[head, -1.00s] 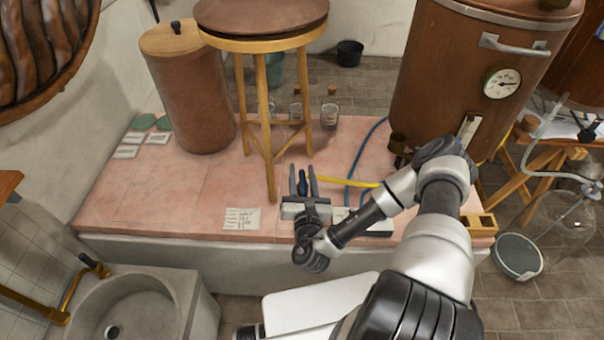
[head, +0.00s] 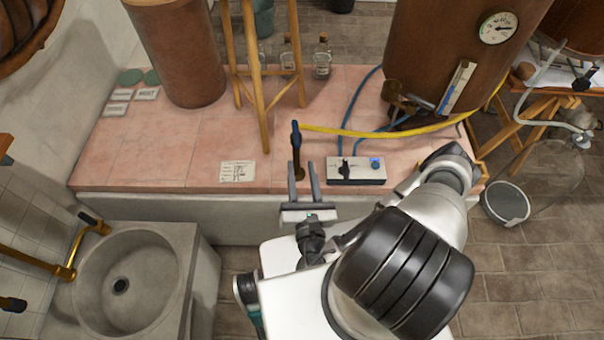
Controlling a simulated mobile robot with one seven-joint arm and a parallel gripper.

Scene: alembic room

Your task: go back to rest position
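A control box (head: 356,170) with a blue knob sits right of the gripper. A yellow hose (head: 350,132) and blue hoses (head: 362,112) run behind it. A stone basin (head: 135,270) is at the lower left. A wooden stool (head: 258,100) and copper boiler (head: 440,50) stand behind.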

